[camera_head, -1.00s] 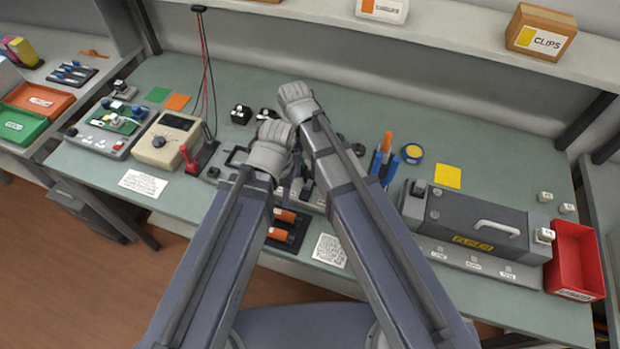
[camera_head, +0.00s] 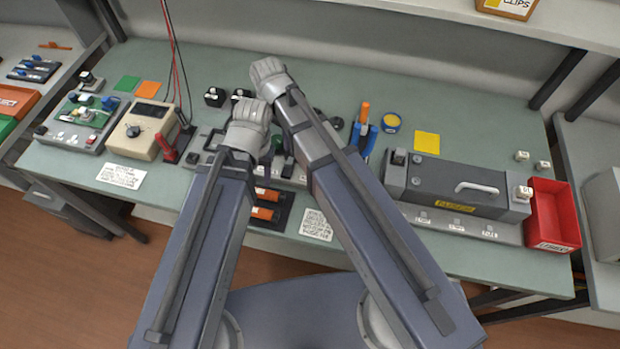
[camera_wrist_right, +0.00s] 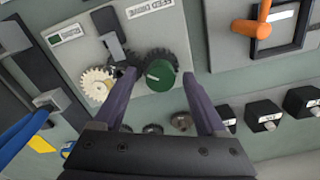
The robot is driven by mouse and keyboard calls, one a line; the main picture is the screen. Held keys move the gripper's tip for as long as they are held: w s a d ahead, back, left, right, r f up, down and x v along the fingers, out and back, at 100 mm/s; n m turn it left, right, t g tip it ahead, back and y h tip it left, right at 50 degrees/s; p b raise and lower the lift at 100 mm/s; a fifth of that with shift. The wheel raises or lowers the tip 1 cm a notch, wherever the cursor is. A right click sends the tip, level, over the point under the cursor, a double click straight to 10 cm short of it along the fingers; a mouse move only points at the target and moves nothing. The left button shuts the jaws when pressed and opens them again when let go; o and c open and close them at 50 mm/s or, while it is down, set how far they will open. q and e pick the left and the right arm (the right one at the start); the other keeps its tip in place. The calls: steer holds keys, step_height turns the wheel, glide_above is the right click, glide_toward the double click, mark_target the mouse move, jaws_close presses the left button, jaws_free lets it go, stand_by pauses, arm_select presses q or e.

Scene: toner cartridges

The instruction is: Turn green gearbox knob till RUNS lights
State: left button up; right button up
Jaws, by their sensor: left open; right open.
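The green knob (camera_wrist_right: 160,76) shows in the right wrist view, with a pale pointer line on its face, at the edge of a light grey panel (camera_wrist_right: 122,50) of the gearbox. A dark gear stands behind the knob, and a cream gear (camera_wrist_right: 97,86) is to its left. My right gripper (camera_wrist_right: 161,84) is open, its two fingers on either side of the knob with visible gaps. In the head view, my right gripper (camera_head: 270,76) and my left gripper (camera_head: 250,120) are close together over the bench; their fingers are hidden. I cannot make out a lit RUNS lamp.
A dark long machine with a handle (camera_head: 455,188) and a red bin (camera_head: 552,215) stand on the right. A beige meter (camera_head: 145,130) is on the left. Small black blocks (camera_wrist_right: 263,115) and loose gears lie near the right gripper. An orange-handled switch (camera_wrist_right: 262,20) is close by.

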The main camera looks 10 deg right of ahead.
steer(key=n, duration=0.6)
steer(key=shift+s, duration=0.1)
steer(key=n, duration=0.4)
steer(key=c, duration=1.1)
steer(key=shift+o, duration=0.2)
steer(key=m, duration=0.6)
steer(key=shift+a+m, duration=0.1)
steer(key=shift+m, duration=0.2)
